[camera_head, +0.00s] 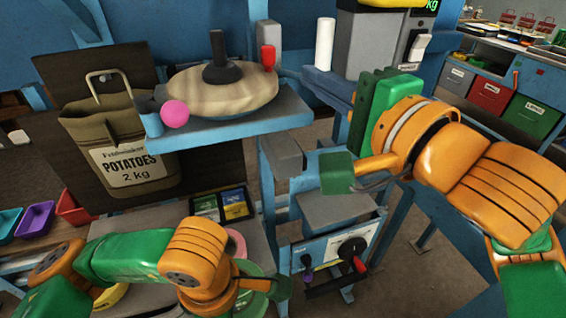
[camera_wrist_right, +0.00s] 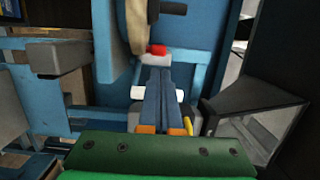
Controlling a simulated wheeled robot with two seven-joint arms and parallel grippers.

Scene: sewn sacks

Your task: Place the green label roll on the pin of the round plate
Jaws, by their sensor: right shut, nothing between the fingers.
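A light green round thing (camera_head: 258,270), perhaps the green label roll, shows at the lower middle of the head view, partly hidden by my left wrist. A pink disc (camera_head: 236,243) is beside it. My left gripper (camera_head: 272,287) is low beside these; its fingers are hidden. My right gripper (camera_head: 312,76) is raised at upper centre, away from the green thing. In the right wrist view its fingers (camera_wrist_right: 160,75) are together and empty, pointing toward a red knob (camera_wrist_right: 157,50). I cannot make out the round plate's pin for certain.
A potato sack (camera_head: 125,150) hangs at left. A grey box with a crank (camera_head: 345,255) stands at centre. Coloured drawers (camera_head: 490,95) are at right; open floor (camera_head: 430,275) lies below.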

